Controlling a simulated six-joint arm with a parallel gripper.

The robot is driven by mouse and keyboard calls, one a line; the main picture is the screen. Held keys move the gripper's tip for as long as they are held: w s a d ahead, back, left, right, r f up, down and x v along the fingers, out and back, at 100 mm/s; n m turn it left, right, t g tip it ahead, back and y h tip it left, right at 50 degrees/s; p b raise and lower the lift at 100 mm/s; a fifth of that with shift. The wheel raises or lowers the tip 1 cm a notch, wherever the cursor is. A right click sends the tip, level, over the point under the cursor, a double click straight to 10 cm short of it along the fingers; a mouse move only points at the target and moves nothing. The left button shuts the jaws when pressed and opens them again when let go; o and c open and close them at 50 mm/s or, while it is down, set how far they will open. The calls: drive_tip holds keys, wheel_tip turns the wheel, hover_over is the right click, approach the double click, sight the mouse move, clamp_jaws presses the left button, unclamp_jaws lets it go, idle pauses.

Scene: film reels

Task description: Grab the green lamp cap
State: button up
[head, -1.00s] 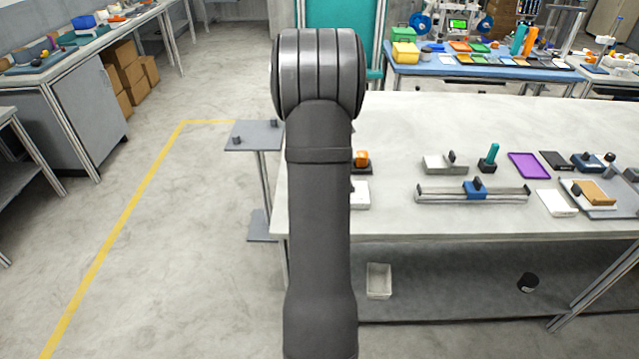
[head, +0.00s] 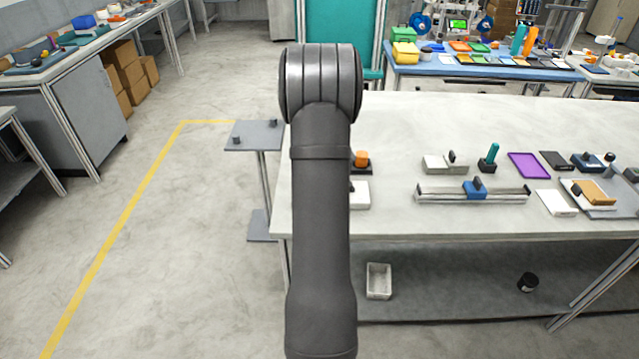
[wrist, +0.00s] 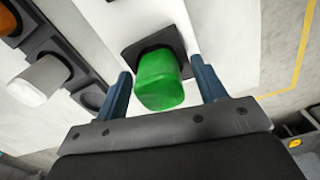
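The green lamp cap (wrist: 160,80) shows in the wrist view, seated on a dark square base on a white surface. My gripper (wrist: 163,85) is open, with one blue finger on each side of the cap. A gap shows between the cap and each finger, and the cap appears to reach in between them. In the head view my own arm hides the green cap and the gripper.
In the wrist view a white cap (wrist: 42,80) stands on a dark holder left of the green one, and an orange cap (wrist: 8,18) is at the upper left edge. In the head view an orange cap (head: 361,158) stands on the table (head: 400,215), right of my arm. A blue slider (head: 476,189) on a rail lies farther right.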

drive_tip(key=c, duration=0.9)
drive_tip(key=shift+o, duration=0.2)
drive_tip(key=shift+r, duration=0.1)
